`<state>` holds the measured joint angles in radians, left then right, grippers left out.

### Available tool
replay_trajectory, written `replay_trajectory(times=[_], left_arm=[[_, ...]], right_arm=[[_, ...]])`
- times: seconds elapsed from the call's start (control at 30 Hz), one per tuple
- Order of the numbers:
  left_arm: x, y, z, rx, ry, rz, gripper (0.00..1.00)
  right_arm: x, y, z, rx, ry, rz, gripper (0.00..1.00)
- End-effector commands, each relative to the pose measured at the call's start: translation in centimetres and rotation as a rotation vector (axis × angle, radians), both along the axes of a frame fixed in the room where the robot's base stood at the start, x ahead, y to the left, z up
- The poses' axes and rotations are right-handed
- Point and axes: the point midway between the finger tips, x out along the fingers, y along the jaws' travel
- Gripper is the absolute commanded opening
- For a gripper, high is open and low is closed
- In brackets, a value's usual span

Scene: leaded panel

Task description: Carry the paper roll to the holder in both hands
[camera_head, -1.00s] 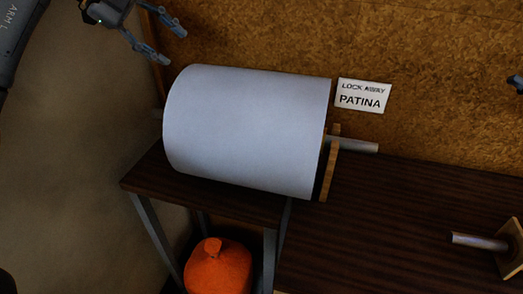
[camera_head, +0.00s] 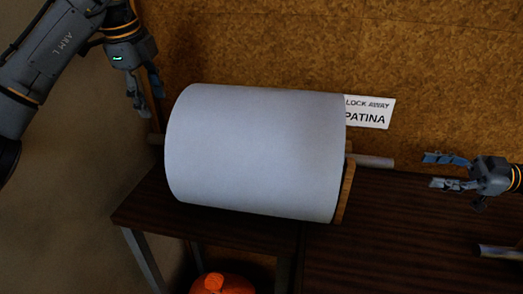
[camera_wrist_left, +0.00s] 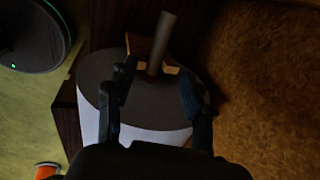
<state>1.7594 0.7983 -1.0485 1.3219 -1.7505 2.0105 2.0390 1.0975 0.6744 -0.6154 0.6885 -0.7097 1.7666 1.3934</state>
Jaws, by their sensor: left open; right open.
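The large white paper roll (camera_head: 255,150) lies on its side above the left dark tabletop, and a metal bar (camera_head: 372,161) sticks out of its right end. My left gripper (camera_head: 149,98) is open, pointing down just above that left end. In the left wrist view, its open fingers (camera_wrist_left: 158,70) are on either side of the bar (camera_wrist_left: 161,40), in front of the roll's dark end face (camera_wrist_left: 100,82). My right gripper (camera_head: 432,171) is open and apart from the bar's right end. The holder cannot be made out for certain.
A wooden bracket (camera_head: 344,195) stands at the roll's right end. A metal rod (camera_head: 497,251) shows at the lower right edge. A white sign (camera_head: 370,112) is on the brown back wall. An orange jar (camera_head: 222,284) is under the table. The right tabletop (camera_head: 400,235) is mostly clear.

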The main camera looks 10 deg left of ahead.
Motion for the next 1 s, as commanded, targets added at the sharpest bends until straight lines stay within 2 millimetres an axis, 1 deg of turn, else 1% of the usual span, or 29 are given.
replay_trajectory(times=[0.27,0.5,0.63,0.8,1.0], left_arm=[[1.0,-0.1,-4.0,-0.002,0.005,-0.003,0.52],[2.1,0.0,-8.3,-0.002,0.004,-0.001,0.52],[2.7,0.0,-10.4,-0.001,0.003,-0.001,0.52],[3.2,0.0,-12.1,0.000,0.002,-0.001,0.52],[3.4,0.0,-12.7,-0.001,-0.001,-0.001,0.52]], right_arm=[[-0.1,4.0,0.0,0.001,-0.002,0.003,0.52],[-0.1,8.6,0.0,0.002,-0.001,0.003,0.52],[-0.1,10.7,0.0,0.002,-0.002,0.003,0.52],[0.0,12.5,0.0,0.002,-0.001,0.000,0.52],[0.0,13.2,0.0,0.001,-0.001,-0.001,0.52]])
